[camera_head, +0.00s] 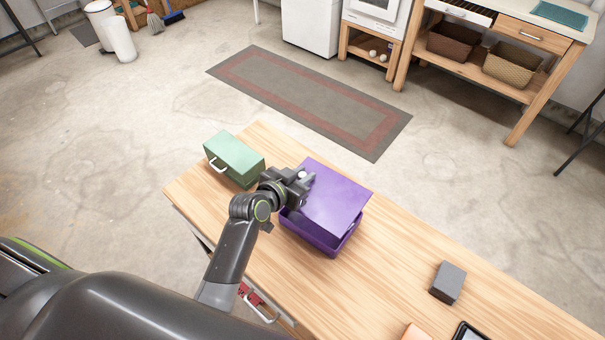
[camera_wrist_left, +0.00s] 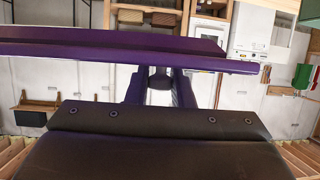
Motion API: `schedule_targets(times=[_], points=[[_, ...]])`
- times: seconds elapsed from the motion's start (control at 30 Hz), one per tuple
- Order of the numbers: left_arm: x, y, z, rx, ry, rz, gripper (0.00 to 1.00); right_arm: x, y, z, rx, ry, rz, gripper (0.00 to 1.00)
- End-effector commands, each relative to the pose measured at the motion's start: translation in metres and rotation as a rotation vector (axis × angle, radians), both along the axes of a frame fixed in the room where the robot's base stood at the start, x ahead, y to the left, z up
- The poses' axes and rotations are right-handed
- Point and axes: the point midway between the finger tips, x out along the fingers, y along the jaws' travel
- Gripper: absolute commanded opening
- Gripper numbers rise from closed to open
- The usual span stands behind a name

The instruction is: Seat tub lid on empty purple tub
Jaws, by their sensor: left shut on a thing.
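The flat purple tub lid (camera_head: 336,198) is over the purple tub (camera_head: 318,238) on the wooden table. The lid looks raised and turned relative to the tub, and the tub's front wall and rim show below it. My left gripper (camera_head: 302,180) is shut on the lid at its left edge. In the left wrist view the lid (camera_wrist_left: 110,48) is seen nearly edge-on as a long purple band across the fingers (camera_wrist_left: 158,82). My right gripper is not in view.
A green box with a white handle (camera_head: 235,158) stands left of the tub, close to my left wrist. A dark grey block (camera_head: 448,282) lies to the right. An orange item (camera_head: 416,333) and a black-framed item (camera_head: 468,332) lie at the bottom edge. The table (camera_head: 395,255) between is clear.

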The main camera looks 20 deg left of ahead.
Motion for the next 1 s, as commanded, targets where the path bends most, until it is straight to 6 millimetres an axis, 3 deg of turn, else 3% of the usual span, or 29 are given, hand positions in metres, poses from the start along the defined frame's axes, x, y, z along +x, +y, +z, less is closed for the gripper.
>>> schedule_targets(times=[0.7, 1.0], points=[[0.0, 0.0, -0.066, 0.0, 0.0, 0.0, 0.0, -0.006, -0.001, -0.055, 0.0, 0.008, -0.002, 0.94], [0.0, 0.0, -0.072, 0.0, 0.0, 0.0, 0.0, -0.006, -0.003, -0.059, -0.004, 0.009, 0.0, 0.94]])
